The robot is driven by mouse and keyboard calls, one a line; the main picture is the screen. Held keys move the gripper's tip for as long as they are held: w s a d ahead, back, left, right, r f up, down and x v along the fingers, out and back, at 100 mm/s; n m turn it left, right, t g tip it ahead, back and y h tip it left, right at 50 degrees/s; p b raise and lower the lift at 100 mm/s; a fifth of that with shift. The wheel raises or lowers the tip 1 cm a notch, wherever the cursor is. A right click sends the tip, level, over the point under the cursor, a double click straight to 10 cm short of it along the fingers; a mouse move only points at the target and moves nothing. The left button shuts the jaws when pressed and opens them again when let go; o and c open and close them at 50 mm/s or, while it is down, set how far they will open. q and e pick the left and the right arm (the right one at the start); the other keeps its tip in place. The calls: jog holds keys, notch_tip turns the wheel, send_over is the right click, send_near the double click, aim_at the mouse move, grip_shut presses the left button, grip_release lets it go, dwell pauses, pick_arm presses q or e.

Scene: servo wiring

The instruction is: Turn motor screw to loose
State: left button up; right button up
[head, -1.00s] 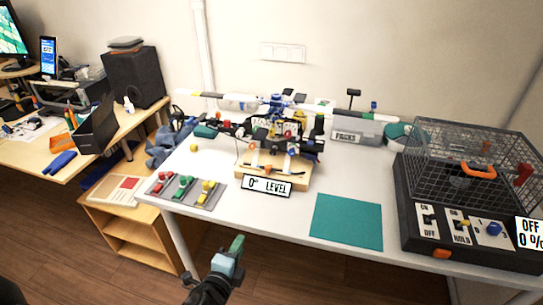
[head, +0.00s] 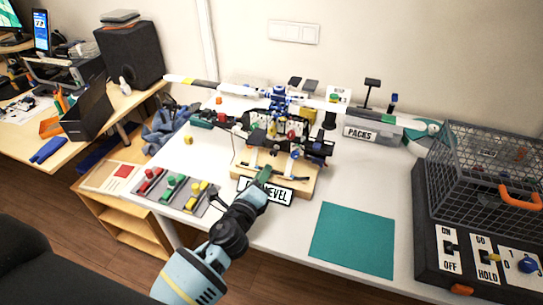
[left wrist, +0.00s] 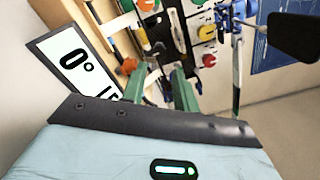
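A model aircraft with a white rotor (head: 280,92) stands on a wooden base (head: 303,188) with a "0° LEVEL" sign (head: 282,196). Its frame carries coloured knobs, including a red one (head: 291,134). I cannot tell which part is the motor screw. My left gripper (head: 264,174) is in front of the base and covers part of the sign. In the left wrist view its two green fingers (left wrist: 160,78) are apart with nothing held between them. Beyond them are an orange knob (left wrist: 127,66), a yellow knob (left wrist: 206,32) and a red knob (left wrist: 209,60). My right gripper is not in view.
A grey mat (head: 164,186) with red, green and yellow items lies at the table's left. A teal mat (head: 352,240) lies at the front right. A wire cage (head: 485,165) on a black switch box stands at the right. A "PACKS" box (head: 375,134) is behind.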

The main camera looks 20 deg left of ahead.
aim_at(273, 154)
pick_arm(q)
jog(key=w, duration=0.7)
jog(key=shift+w+d, duration=0.1)
jog(key=shift+w, duration=0.15)
jog(key=shift+c, duration=0.3)
grip_shut()
